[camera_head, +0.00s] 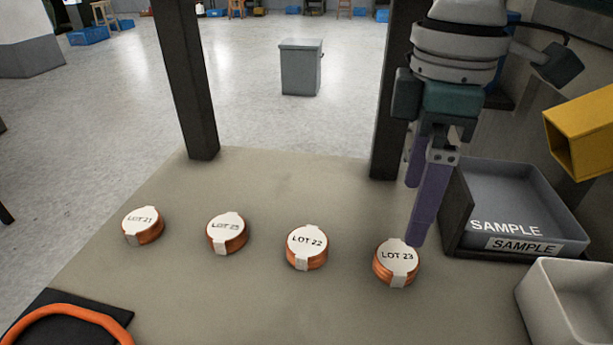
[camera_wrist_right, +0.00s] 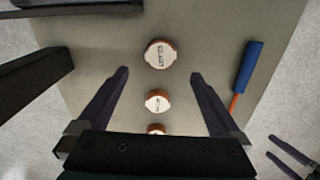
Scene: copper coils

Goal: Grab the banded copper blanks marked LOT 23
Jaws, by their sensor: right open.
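A copper coil marked LOT 23 (camera_head: 397,260) with a white top label and band sits at the right end of a row on the table. To its left are coils marked LOT 22 (camera_head: 307,247), one whose last digit is unclear, perhaps LOT 25 (camera_head: 227,233), and LOT 21 (camera_head: 142,225). My right gripper (camera_head: 416,240) points down, open and empty, above the LOT 23 coil. In the right wrist view the LOT 23 coil (camera_wrist_right: 159,54) lies ahead between the open fingers (camera_wrist_right: 160,74). My left gripper (camera_wrist_right: 268,146) shows open and empty at the lower right there.
A grey tray (camera_head: 570,215) marked SAMPLE stands right of the coils, with a pale bin (camera_head: 535,300) in front. A yellow box-shaped tube (camera_head: 585,130) is above. Dark posts (camera_head: 188,80) rise at the back. An orange ring (camera_head: 70,312) lies at front left.

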